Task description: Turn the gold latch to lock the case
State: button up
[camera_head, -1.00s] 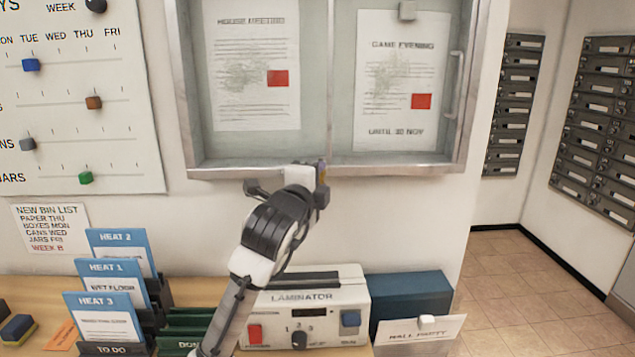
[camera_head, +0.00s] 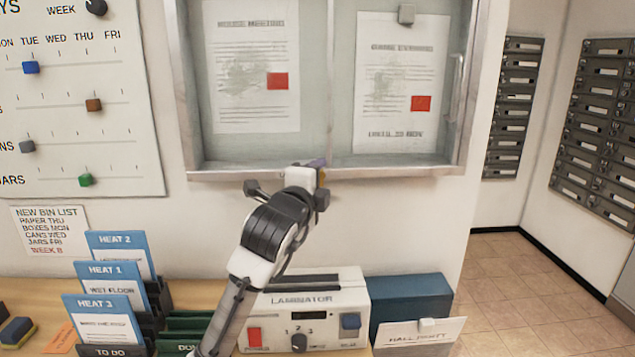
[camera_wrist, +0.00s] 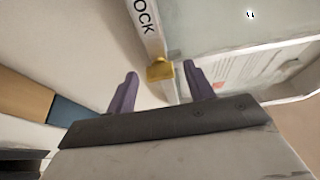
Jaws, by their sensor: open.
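The case (camera_head: 395,172) is a metal-framed notice cabinet on the wall, with two printed sheets behind its front. The gold latch (camera_wrist: 160,69) sits on the frame's lower edge in the wrist view, below the end of a label reading "OCK". My gripper (camera_wrist: 157,82) is open, with one purple finger on each side of the latch in that view. I cannot tell whether either finger touches it. In the head view my gripper (camera_head: 318,165) is at the bottom edge of the case, near the middle, and mostly hides the latch.
Below stand a laminator (camera_head: 318,310), a blue box (camera_head: 410,298) and card holders (camera_head: 118,290) on the wooden counter (camera_head: 190,291). A slider board (camera_head: 75,125) hangs at left. Mailboxes (camera_head: 600,120) line the right wall. The wall under the case is clear.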

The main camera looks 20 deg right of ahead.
jog(key=b+v, duration=0.4)
jog(key=v, duration=0.9)
jog(key=shift+s+a, duration=0.2)
jog(key=shift+s, duration=0.15)
jog(key=shift+r, duration=0.1)
